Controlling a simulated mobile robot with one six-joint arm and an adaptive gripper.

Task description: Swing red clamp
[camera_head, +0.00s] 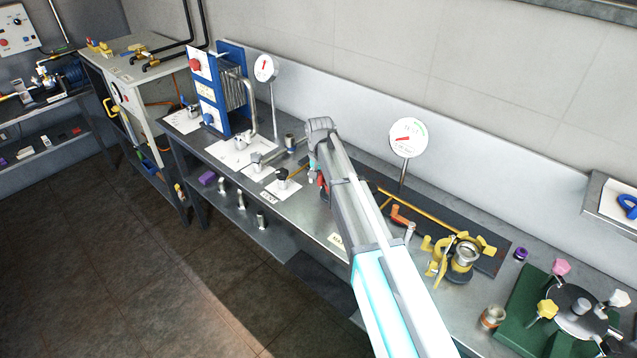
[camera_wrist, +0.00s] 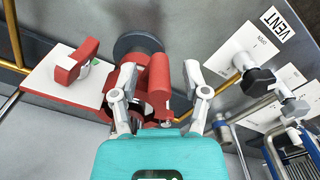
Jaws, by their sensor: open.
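The red clamp (camera_wrist: 127,80) sits around a fitting below a dark round flange in the wrist view, with a thick red cylindrical handle (camera_wrist: 159,76) standing beside its body. My gripper (camera_wrist: 157,84) is open, with one finger on the left over the clamp body and the other to the right of the handle. The handle lies between the fingers; contact cannot be told. In the head view my gripper (camera_head: 321,178) is mostly hidden by my arm, with only a bit of red showing beside it.
A red lever (camera_wrist: 75,62) on a white plate stands left of the clamp. A yellow pipe (camera_wrist: 14,32) runs along the left. In the head view, a dial gauge (camera_head: 407,138) rises behind my arm.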

